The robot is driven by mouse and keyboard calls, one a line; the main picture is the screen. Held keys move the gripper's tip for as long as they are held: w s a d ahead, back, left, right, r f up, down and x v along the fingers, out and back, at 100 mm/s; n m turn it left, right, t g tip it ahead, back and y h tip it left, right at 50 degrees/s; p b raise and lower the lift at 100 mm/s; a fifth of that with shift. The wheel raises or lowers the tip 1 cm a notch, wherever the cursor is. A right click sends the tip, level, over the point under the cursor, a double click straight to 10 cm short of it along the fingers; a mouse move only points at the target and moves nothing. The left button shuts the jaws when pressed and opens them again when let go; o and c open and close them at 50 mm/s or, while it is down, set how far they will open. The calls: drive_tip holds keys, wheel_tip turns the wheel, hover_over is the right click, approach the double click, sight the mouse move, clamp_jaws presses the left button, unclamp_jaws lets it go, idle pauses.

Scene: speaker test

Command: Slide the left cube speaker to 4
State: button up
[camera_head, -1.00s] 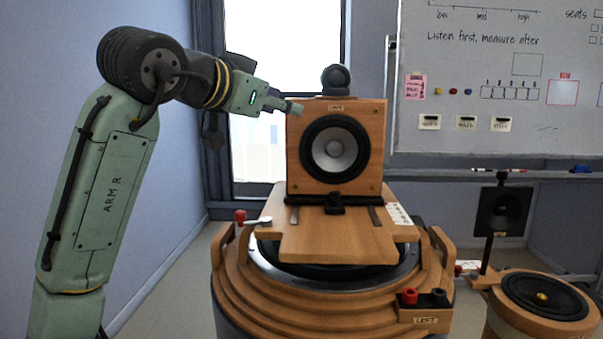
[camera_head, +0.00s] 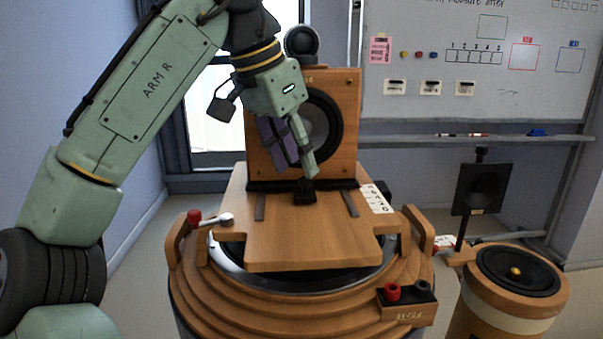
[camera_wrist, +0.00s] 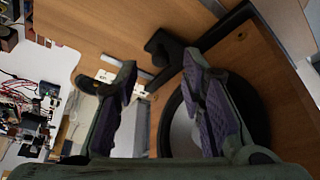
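The left cube speaker (camera_head: 347,85) is a wooden box with a dark-ringed round cone, upright on a wooden sliding board (camera_head: 300,245). A black block-like handle (camera_head: 304,192) sits at its front foot; it also shows in the wrist view (camera_wrist: 165,47). A white number strip (camera_head: 376,198) lies on the board right of the speaker; its digits are too small to read surely. My gripper (camera_head: 298,168) points down in front of the speaker, just above the handle, hiding part of the cone. In the wrist view my gripper (camera_wrist: 158,70) has its fingers apart, with the handle beyond the tips.
The board rests on a round stepped wooden stand (camera_head: 225,300). A red-knobbed lever (camera_head: 195,217) is at its left, red and black terminals (camera_head: 408,291) at its front right. A black ball-shaped tweeter (camera_head: 302,41) tops the speaker. Another wooden drum speaker (camera_head: 518,270) stands right.

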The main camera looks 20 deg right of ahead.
sight(304, 179)
drive_tip(key=shift+x, duration=1.85)
drive_tip(key=shift+c, duration=0.4)
clamp_jaws()
